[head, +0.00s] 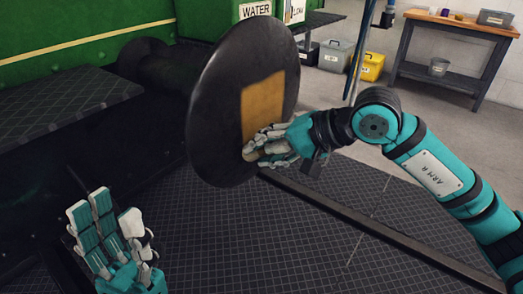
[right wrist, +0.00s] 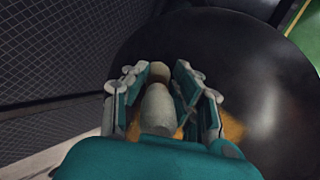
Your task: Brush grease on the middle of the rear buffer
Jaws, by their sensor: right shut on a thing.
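The buffer (head: 218,95) is a large black disc on a thick stem in the middle of the head view. A squarish yellow-orange patch (head: 263,104), looking like grease, lies around the middle of its face. The patch's edge also shows in the right wrist view (right wrist: 233,130). My right gripper (head: 262,150) is at the lower part of the disc face, just below the patch. It is shut on a pale, rounded thing (right wrist: 157,108), likely the brush; its bristles are mostly hidden, so contact cannot be told. My left gripper (head: 105,225) is open and empty at lower left.
Green bodywork with a box marked WATER (head: 255,10) stands behind the buffer. A dark step (head: 60,105) is at left. A dark rail (head: 370,230) crosses the tiled floor.

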